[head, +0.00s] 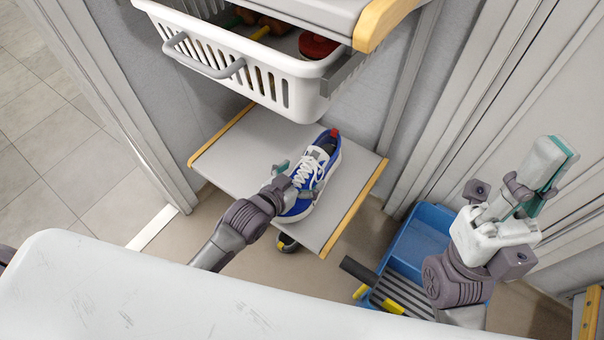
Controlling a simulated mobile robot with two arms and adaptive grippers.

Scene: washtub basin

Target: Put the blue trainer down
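The blue trainer (326,163), blue and white with white laces and a red heel tab, is over a grey shelf board (232,158) with wooden edges. Its heel points to the upper right. My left gripper (299,177) is at the front part of the trainer, with its fingers around it. The wrist hides part of the toe, and I cannot tell how firmly the fingers close or whether the sole rests fully on the board. My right gripper (545,172) is raised at the right, away from the trainer. Its finger gap is not clear.
A white slatted basket (268,88) with several items hangs above the board. A blue bin (422,240) stands on the floor to the right, with a black-handled tool (360,270) beside it. A white basin rim (120,290) fills the front. Bare board lies left of the trainer.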

